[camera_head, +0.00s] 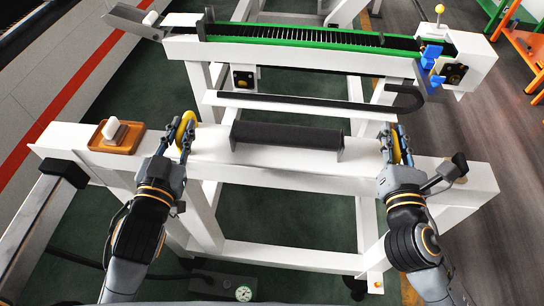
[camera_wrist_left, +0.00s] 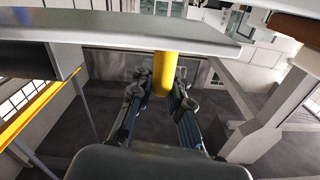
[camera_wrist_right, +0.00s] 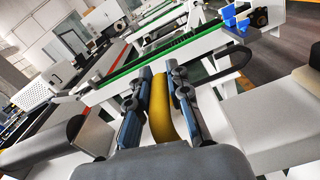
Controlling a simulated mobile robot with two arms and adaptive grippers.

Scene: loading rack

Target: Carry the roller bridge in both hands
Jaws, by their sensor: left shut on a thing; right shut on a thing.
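The roller bridge, with its dark roller (camera_head: 287,133) in the middle and a yellow grip at each end, lies across the picture at the white front beam. My left gripper (camera_head: 179,139) is shut on its left yellow grip (camera_head: 186,121), which also shows between the fingers in the left wrist view (camera_wrist_left: 164,72). My right gripper (camera_head: 396,147) is shut on the right yellow grip, seen between the fingers in the right wrist view (camera_wrist_right: 160,105). The bridge looks about level. I cannot tell whether it touches the beam below.
The white front beam (camera_head: 455,176) bears a brown tray (camera_head: 117,138) with a white piece at its left. Behind stands a green-edged conveyor (camera_head: 310,37) with blue parts (camera_head: 431,56) at its right end. A dark bar with a hooked end (camera_head: 310,101) lies between. Floor is open at right.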

